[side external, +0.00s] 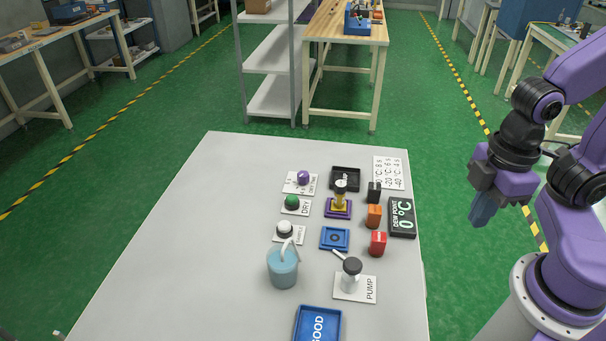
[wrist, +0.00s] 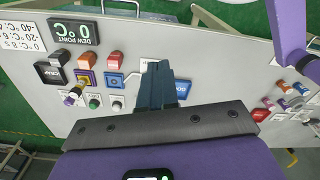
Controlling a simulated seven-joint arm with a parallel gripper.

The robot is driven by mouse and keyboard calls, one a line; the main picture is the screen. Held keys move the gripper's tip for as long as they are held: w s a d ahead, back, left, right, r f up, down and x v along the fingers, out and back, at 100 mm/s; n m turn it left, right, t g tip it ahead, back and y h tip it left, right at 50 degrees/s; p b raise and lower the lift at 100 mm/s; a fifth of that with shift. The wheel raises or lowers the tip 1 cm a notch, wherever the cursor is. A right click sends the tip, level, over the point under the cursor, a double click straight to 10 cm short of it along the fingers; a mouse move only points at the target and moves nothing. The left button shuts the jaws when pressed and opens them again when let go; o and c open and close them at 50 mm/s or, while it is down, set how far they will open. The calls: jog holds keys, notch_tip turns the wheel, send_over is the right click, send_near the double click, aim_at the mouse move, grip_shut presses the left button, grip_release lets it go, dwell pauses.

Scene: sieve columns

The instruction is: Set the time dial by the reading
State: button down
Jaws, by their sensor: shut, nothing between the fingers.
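A purple knob (side external: 303,177) stands on a small white labelled plate in the side view; its lettering and pointer setting are too small to read. The black dew point display (side external: 402,217) reads 0 °C, and it also shows in the wrist view (wrist: 74,32). A white card (side external: 388,173) beyond it lists temperatures with seconds; its top line appears to read 0 °C: 8 s. My gripper (side external: 481,216) is off the table's right side, above the floor and well apart from the knob. Its fingers (wrist: 158,72) are shut and empty in the wrist view.
Near the knob are a green DRY button (side external: 291,202), a white button (side external: 285,229) and a yellow column (side external: 340,200) on a purple base. Black, orange (side external: 374,215) and red blocks, a beaker (side external: 283,268), a pump (side external: 351,275) and a blue GOOD tray (side external: 318,323) stand around. The table's left is clear.

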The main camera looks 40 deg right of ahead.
jog(key=c, duration=1.5)
grip_release()
jog(key=o, duration=0.5)
jog(key=shift+w+a, duration=0.25)
jog(key=shift+w, duration=0.1)
jog(key=shift+o, duration=1.3)
jog(key=w+a+r+n, duration=0.1)
jog(key=w+a, duration=0.2)
jog(key=w, duration=0.3)
jog(key=w+a+n+h, duration=0.1)
jog(key=w+a, duration=0.3)
jog(key=w, duration=0.2)
jog(key=shift+w+a+r+t, duration=0.3)
jog(key=shift+w+r, duration=0.05)
jog(key=shift+w, duration=0.05)
jog(key=w+a+f+n+h, duration=0.15)
jog(key=w+a, duration=0.25)
jog(key=w, duration=0.9)
jog(key=n+h, duration=0.2)
jog(key=n, duration=0.3)
send_over(303, 174)
jog(key=s+a, duration=0.2)
jog(key=a, duration=0.5)
notch_tip(303, 174, down, 9)
jog(key=x, duration=1.7)
jog(key=shift+w+d+r, duration=0.1)
jog(key=shift+w+d, duration=0.25)
jog(key=shift+c, duration=0.3)
